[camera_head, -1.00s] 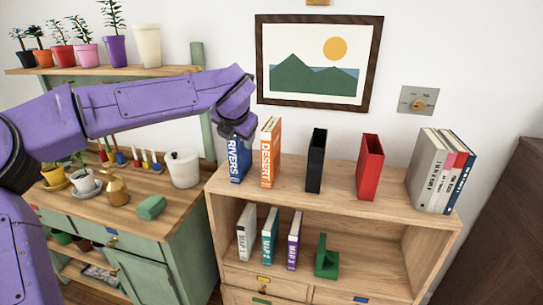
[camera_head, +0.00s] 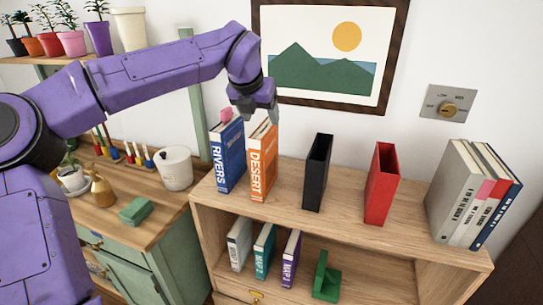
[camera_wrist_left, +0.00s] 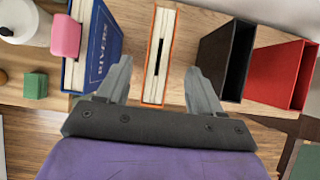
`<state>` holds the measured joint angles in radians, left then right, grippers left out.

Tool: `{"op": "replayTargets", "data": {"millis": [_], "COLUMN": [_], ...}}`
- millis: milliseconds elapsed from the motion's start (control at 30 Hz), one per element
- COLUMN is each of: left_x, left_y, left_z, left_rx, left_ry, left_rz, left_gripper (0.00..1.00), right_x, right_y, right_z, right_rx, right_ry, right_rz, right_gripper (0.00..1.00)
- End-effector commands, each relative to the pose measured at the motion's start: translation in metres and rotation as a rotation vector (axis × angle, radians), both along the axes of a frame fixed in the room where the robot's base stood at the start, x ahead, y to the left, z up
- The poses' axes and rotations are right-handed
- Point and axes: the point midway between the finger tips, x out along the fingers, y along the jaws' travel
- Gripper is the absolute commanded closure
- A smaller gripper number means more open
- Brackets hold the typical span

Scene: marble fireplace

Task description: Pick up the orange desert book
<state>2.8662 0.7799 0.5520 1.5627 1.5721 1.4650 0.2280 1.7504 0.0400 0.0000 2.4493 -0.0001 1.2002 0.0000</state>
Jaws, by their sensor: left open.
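The orange desert book (camera_head: 262,163) stands upright on top of the wooden shelf, just right of the blue rivers book (camera_head: 227,157). My left gripper (camera_head: 257,112) is above the orange book's top, with its fingers pointing down. In the left wrist view the gripper (camera_wrist_left: 158,88) is open, with one finger on each side of the orange book (camera_wrist_left: 158,55). The left finger lies between it and the blue book (camera_wrist_left: 100,45). I cannot tell how far down the fingers reach. My right gripper is not in view.
A black holder (camera_head: 317,172) and a red holder (camera_head: 381,183) stand to the right on the shelf top (camera_head: 345,212), with grey, pink and dark blue books beyond. A framed picture (camera_head: 325,50) hangs close behind. A pink block (camera_wrist_left: 66,36) sits at the blue book.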

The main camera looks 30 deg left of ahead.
Motion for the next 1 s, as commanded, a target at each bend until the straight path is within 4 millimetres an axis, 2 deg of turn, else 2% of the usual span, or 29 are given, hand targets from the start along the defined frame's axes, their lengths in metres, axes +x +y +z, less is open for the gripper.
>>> {"op": "replayTargets", "data": {"millis": [100,267,500,767,800,867,900,1000], "left_x": [0.012,0.022,0.042,0.046,0.046,0.046,0.046,0.046], "left_y": [0.002,0.005,0.010,0.012,0.012,0.012,0.012,0.012], "left_z": [-0.019,-0.035,-0.070,-0.076,-0.076,-0.076,-0.076,-0.076], "left_rx": [0.000,0.000,0.000,0.000,0.000,0.000,0.000,0.000], "left_ry": [0.004,0.003,0.003,-0.001,0.000,0.000,0.000,0.000], "left_rz": [-0.001,-0.002,0.001,0.000,0.000,0.000,0.000,0.000], "left_gripper": [0.34,0.34,0.34,0.34,0.41,0.60,0.73,1.00], "right_x": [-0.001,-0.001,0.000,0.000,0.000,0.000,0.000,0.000], "right_y": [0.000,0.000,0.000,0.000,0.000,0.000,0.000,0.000], "right_z": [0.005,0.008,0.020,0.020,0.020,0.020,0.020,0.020], "right_rx": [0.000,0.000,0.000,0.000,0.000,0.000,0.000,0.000], "right_ry": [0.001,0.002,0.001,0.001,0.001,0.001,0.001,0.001], "right_rz": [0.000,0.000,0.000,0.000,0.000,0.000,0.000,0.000], "right_gripper": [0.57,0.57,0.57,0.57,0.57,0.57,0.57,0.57]}}
